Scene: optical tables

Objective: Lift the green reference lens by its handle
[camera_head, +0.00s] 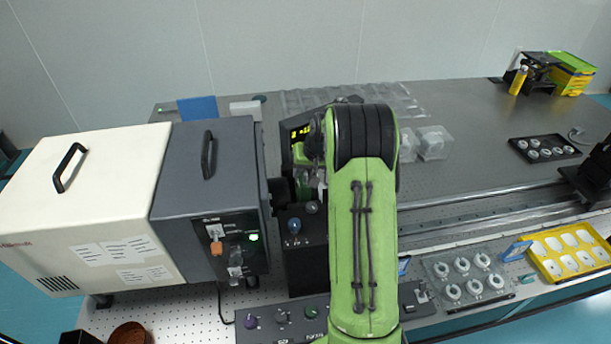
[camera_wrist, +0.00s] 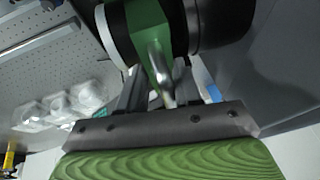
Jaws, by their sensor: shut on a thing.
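The green reference lens (camera_wrist: 147,22) shows at the top of the wrist view as a green band between a white ring and black round parts. Its metal handle (camera_wrist: 158,66) points down toward my gripper (camera_wrist: 165,82). My gripper is shut on the handle, with a finger on each side of it. Black parts lie close against both sides of the green band, and I cannot tell whether the lens touches them or is raised. In the head view my green arm hides most of the gripper and the lens.
A white and dark grey instrument box (camera_head: 205,175) stands left of my arm. A black control box (camera_head: 305,250) is close by. Clear plastic pieces (camera_head: 432,142) lie right of the arm. A long rail (camera_head: 490,207), a lens tray (camera_head: 468,282) and a yellow tray (camera_head: 573,245) are further right.

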